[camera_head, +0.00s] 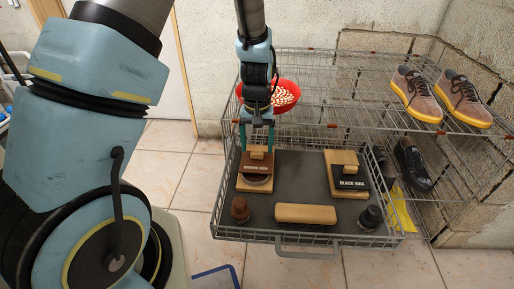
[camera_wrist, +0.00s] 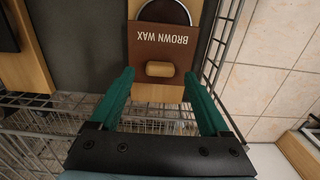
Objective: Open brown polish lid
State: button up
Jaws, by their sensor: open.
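The brown polish lid (camera_head: 257,163) is a flat brown plate marked BROWN WAX with a pale wooden handle; it also shows in the wrist view (camera_wrist: 160,40). It lies on a wooden base (camera_head: 254,186) at the left of the grey tray. A round dark tin (camera_head: 258,183) with a metal rim shows partly from under the lid, on the side nearer the tray's front. My gripper (camera_head: 257,148) has its green fingers apart. In the wrist view my gripper (camera_wrist: 159,78) has one fingertip on each side of the wooden handle (camera_wrist: 160,69), with gaps showing.
The black wax box (camera_head: 350,181) stands at the tray's right. A wooden-backed brush (camera_head: 305,214) lies at the front between a brown dauber (camera_head: 239,209) and a black dauber (camera_head: 371,217). A red bowl (camera_head: 284,95) stands behind my gripper. The tray's middle is clear.

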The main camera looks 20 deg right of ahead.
aim_at(257, 152)
notch_tip(257, 152, up, 9)
jog(key=shift+p, duration=0.3)
